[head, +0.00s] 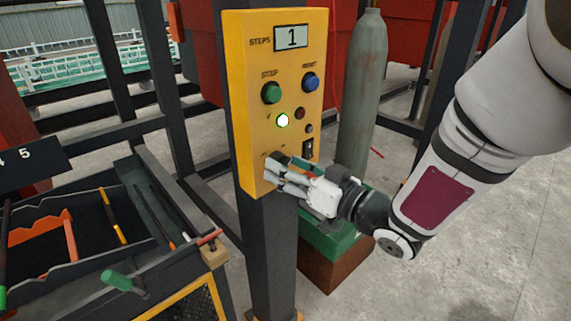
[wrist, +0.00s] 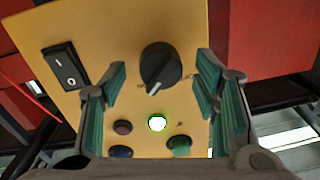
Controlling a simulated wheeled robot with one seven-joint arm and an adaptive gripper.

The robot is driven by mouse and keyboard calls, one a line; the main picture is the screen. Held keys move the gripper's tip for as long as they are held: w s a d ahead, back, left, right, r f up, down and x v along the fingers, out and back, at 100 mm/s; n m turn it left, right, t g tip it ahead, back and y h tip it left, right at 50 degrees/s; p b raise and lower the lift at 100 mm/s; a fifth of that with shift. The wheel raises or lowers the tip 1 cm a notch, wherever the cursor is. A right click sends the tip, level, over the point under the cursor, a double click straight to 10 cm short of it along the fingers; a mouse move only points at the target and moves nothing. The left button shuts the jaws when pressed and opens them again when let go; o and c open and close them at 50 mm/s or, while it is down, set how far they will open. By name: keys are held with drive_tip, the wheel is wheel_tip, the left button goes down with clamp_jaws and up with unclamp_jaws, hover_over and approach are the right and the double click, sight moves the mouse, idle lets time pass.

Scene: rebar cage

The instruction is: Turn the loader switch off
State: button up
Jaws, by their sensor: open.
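The yellow control box (head: 258,70) stands on a dark post in the head view. In the wrist view its face appears upside down, with a black rotary knob (wrist: 160,62) between my fingers. The knob's white mark points down and slightly left in that view. A black rocker switch (wrist: 66,66) marked I and O is left of my fingers; it also shows in the head view (head: 308,149). I cannot read which one is labelled loader. My gripper (head: 279,172) is open at the box's lower face, its fingers on either side of the knob, which it mostly hides in the head view.
The box has a display (head: 291,38) reading 1, a green button (head: 271,93), a blue button (head: 310,82) and a lit green lamp (head: 283,121). A grey gas cylinder (head: 364,90) stands behind at right. A tool tray (head: 75,240) is at left.

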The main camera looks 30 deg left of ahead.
drive_tip(key=shift+w+a, duration=0.15)
drive_tip(key=shift+a, duration=0.3)
drive_tip(key=c, duration=1.2)
drive_tip(key=shift+o, duration=0.2)
